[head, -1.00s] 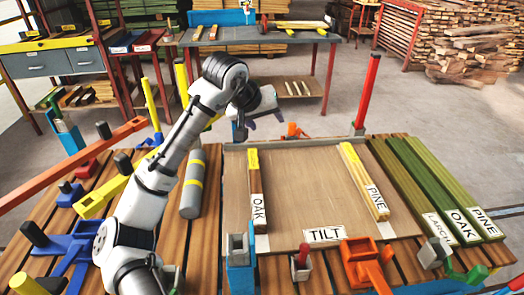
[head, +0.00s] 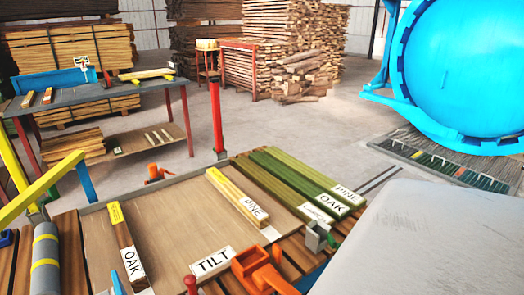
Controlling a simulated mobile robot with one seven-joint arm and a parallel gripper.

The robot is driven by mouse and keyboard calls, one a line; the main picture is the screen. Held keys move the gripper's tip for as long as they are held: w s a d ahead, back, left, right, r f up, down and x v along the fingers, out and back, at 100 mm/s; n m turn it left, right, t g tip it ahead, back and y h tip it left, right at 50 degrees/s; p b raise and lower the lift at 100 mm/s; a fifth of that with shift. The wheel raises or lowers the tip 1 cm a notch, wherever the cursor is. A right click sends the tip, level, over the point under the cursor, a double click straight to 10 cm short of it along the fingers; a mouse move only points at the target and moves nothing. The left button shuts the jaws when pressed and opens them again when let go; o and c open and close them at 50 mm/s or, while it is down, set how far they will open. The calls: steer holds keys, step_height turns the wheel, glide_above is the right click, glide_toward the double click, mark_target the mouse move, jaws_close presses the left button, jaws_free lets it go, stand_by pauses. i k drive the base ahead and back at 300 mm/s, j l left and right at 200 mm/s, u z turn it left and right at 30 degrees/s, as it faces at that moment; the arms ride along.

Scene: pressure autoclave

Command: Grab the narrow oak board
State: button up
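A narrow brown board labelled OAK (head: 124,237), with a yellow far end, lies at the left of a flat wooden panel marked TILT (head: 178,225). A narrow pale board labelled PINE (head: 230,190) lies at the panel's right side. My gripper is not in view. The near end of the narrow oak board is close to the bottom edge of the picture.
An orange clamp (head: 262,272) stands at the panel's near edge. A grey cylinder with yellow bands (head: 46,265) lies left. A red post (head: 216,118) rises behind. A large blue round vessel (head: 465,65) stands far right. A large pale surface fills the lower right.

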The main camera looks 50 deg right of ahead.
mark_target(336, 209)
steer(key=k, duration=0.75)
steer(key=k+z, duration=0.2)
steer(key=z, duration=0.15)
steer(key=k+l+z, duration=0.1)
steer(key=k+z, duration=0.25)
steer(key=i+j+z, duration=0.15)
steer(key=z, duration=1.05)
steer(key=j, duration=1.2)
steer(key=i+j, duration=0.1)
steer(key=j, duration=1.1)
steer(key=i+l, duration=0.2)
steer(key=i, duration=0.3)
steer(key=i+l, duration=0.25)
steer(key=i, duration=0.25)
steer(key=z, duration=0.05)
